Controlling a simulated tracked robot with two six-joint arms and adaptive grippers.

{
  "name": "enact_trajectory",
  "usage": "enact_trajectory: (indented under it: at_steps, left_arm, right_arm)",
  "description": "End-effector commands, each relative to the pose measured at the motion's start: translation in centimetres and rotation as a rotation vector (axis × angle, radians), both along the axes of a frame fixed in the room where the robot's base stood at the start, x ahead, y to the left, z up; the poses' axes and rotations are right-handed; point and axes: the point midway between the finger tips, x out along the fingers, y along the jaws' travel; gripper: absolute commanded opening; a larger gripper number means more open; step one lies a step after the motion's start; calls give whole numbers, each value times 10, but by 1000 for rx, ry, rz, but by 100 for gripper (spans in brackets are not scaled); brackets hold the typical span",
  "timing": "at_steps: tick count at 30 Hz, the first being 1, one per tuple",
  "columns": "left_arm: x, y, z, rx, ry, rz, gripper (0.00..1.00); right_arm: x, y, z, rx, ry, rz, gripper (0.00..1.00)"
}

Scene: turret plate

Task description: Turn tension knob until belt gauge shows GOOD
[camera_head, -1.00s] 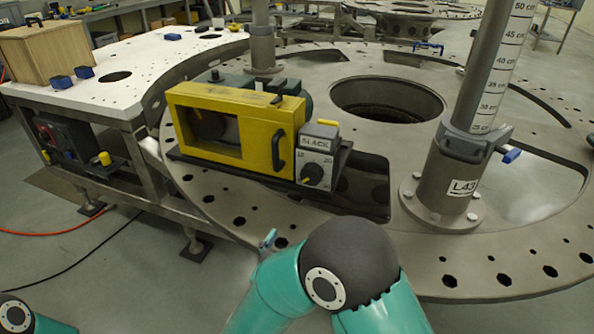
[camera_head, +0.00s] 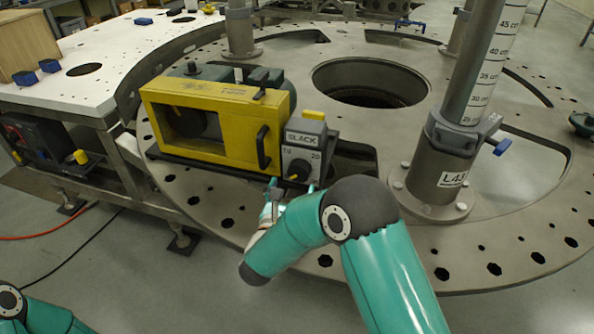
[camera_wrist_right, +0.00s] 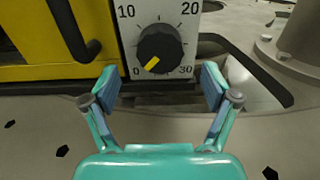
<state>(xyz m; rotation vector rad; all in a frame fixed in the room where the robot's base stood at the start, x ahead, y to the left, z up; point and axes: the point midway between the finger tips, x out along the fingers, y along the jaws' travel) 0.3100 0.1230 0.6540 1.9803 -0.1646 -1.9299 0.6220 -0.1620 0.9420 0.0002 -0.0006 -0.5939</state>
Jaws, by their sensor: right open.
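The tension knob (camera_wrist_right: 159,48) is black with a yellow pointer. In the right wrist view it sits on a light dial plate marked 0, 10, 20 and 30, and its pointer aims down-left near 0. The gauge (camera_head: 303,137) above the knob reads SLACK in the head view. My right gripper (camera_wrist_right: 160,88) is open, its two blue-padded fingers spread below and to either side of the knob, not touching it. In the head view the right gripper (camera_head: 290,188) is just below the knob, which it partly hides. My left gripper is not in view.
The yellow belt housing (camera_head: 215,120) with a black handle (camera_head: 262,147) stands left of the dial. A grey post (camera_head: 445,150) labelled L43 rises to the right. The round plate (camera_head: 235,215) has holes and a large central opening.

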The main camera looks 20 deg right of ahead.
Motion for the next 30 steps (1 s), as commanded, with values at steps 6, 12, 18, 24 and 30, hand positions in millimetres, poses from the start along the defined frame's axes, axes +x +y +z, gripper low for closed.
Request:
enact_trajectory:
  at_steps: [6,12,18,24,30]
  left_arm:
    - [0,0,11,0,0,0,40]
    - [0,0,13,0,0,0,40]
    - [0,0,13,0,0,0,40]
    - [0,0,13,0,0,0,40]
    - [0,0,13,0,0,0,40]
  right_arm:
    - [30,-20,1,1,1,-1,86]
    - [42,-27,0,0,0,1,86]
    - [43,-28,0,1,1,2,86]
    - [43,-28,0,1,1,2,70]
    - [43,-27,0,1,1,2,36]
